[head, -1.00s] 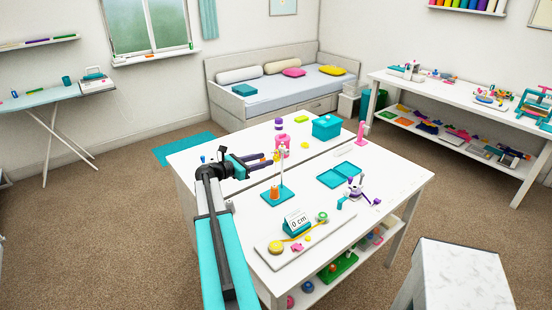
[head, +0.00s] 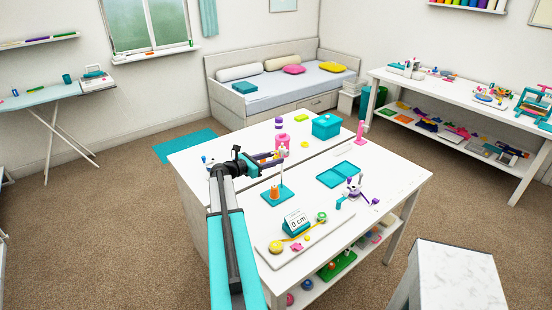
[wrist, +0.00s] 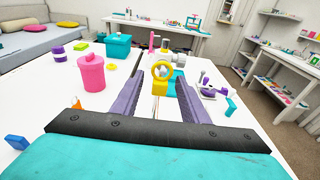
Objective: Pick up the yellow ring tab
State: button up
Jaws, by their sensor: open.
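The yellow ring tab (wrist: 162,71) is a round ring over a small yellow block. In the wrist view it stands upright ahead, framed between the tips of my gripper (wrist: 160,80). The purple fingers are open, one on each side, with nothing held. I cannot tell whether the tab is fully between the fingers or just beyond them. In the head view my gripper (head: 276,158) is above the white table, beside the top of a thin stand with a teal base (head: 291,195). The tab is too small to make out clearly there.
A pink canister (wrist: 91,73) and a teal box (wrist: 118,46) stand left of the fingers in the wrist view. A purple-and-white device (head: 353,188) stands right of the stand.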

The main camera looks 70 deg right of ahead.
dwell(0.4)
jog(key=c, duration=0.9)
jog(key=shift+r+b, duration=0.25)
jog(key=shift+b, duration=0.4)
jog(key=f+b+v, duration=0.1)
jog(key=v, duration=0.5)
jog(key=b+v, duration=0.2)
jog(key=v, duration=0.4)
jog(key=f+b+v, duration=0.1)
jog(key=b+v, duration=0.1)
jog(key=v, duration=0.4)
jog(key=shift+a+f, duration=0.15)
jog(key=shift+f, duration=0.15)
